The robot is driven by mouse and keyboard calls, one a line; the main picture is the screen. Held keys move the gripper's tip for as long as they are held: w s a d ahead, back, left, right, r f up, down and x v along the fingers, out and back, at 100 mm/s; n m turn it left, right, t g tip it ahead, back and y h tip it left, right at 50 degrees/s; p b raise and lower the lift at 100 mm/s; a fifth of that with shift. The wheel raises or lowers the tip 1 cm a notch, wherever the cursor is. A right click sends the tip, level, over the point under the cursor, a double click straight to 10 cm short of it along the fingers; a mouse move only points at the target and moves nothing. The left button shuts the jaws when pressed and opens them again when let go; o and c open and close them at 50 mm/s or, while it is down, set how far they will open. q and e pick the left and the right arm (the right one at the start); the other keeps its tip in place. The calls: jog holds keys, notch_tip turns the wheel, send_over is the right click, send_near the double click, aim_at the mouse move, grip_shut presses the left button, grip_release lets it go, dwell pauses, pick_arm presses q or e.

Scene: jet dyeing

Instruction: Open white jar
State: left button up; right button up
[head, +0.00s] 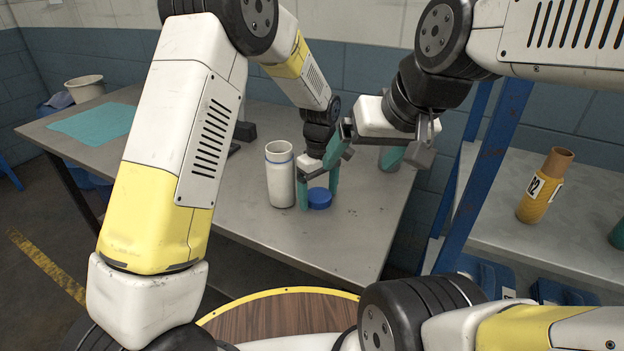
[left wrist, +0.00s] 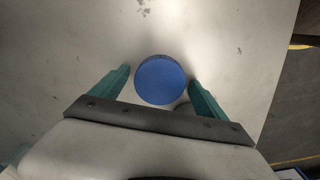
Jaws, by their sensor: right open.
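The white jar (head: 281,178) stands upright on the grey table, with a thin blue line near its top and no lid on it. A round blue lid (head: 319,199) lies on the table just right of the jar; it also shows in the left wrist view (left wrist: 160,80). My left gripper (head: 318,192) points down over the lid with its teal fingers on either side of it. Small gaps show between lid and fingers in the left wrist view, so it is open. My right gripper (head: 366,150) is open and empty, above and right of the lid.
A teal mat (head: 95,123) lies at the table's left end, with a beige bucket (head: 86,88) behind it. A blue-framed shelf (head: 478,180) on the right holds a yellow numbered cylinder (head: 543,187). The table front is clear.

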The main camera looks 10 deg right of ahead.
aim_at(319, 195)
pick_arm(q)
notch_tip(319, 195, up, 11)
jog(key=s+a+r+m+t+h, duration=0.15)
jog(key=s+a+r, duration=0.25)
jog(key=a+r, duration=0.55)
jog(key=s+a+r+m+t, duration=0.2)
jog(key=s+a, duration=0.5)
jog(key=s, duration=0.1)
jog(key=s+a+r+m+t, duration=0.1)
jog(key=s+a+m+t, duration=0.1)
jog(key=s+a, duration=0.6)
jog(key=shift+s+r+m+t+h, duration=0.35)
jog(key=shift+s+m, duration=0.4)
jog(key=shift+m, duration=0.1)
